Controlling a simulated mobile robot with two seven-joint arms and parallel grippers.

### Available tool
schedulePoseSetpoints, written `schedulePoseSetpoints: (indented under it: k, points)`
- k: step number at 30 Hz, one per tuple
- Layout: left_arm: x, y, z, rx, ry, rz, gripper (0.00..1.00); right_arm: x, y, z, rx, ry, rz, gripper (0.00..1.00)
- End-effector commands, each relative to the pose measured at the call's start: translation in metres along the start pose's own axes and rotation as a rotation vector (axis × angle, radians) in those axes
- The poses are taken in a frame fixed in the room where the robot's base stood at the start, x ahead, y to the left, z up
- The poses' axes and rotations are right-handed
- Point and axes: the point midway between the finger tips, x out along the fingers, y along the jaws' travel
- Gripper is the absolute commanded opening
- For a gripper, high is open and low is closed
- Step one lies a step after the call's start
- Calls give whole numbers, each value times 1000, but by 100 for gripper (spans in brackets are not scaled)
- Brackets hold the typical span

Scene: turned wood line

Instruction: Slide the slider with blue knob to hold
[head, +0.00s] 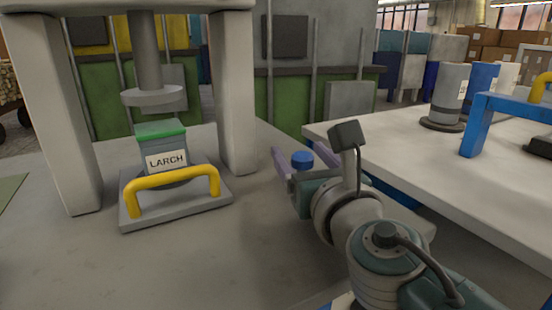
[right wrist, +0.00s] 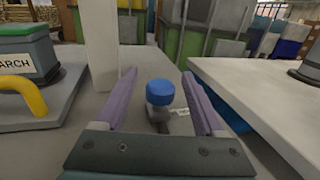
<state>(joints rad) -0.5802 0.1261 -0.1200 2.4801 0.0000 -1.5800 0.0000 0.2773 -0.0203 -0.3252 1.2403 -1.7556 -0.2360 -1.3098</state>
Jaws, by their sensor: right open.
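The blue knob (head: 302,159) shows in the head view just beyond my right gripper (head: 290,158). In the right wrist view the blue knob (right wrist: 160,92) stands on a small grey stem between the two purple fingers of my right gripper (right wrist: 162,100). The fingers are apart, one on each side of the knob, and I cannot tell whether either touches it. A small pale label (right wrist: 181,113) lies by the stem; its text is too small to read. The slider's track is mostly hidden by the gripper. My left gripper is not in view.
A grey press frame (head: 235,100) stands at left over a green-topped box labelled LARCH (head: 163,150), on a plate with a yellow handle (head: 170,180). A white table (head: 440,150) at right carries a grey cylinder (head: 449,90) and a blue frame (head: 474,130).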

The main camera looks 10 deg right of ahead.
Motion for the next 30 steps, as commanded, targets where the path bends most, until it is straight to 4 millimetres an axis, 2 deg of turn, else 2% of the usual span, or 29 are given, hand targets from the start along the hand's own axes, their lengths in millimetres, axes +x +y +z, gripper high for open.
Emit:
schedulePoseSetpoints:
  k: [8, 15, 20, 28, 30]
  points:
    - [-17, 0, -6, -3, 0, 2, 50, -48, 0, 2, -1, 5, 1, 71]
    - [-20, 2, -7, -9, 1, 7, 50, -86, 0, -1, -1, 4, 0, 71]
    - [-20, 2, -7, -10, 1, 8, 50, -95, 0, 0, -1, 2, 1, 71]
    - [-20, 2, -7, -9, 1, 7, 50, -96, 0, 0, 1, 1, -1, 71]
    - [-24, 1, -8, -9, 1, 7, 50, -96, -4, 6, 31, 0, -15, 71]
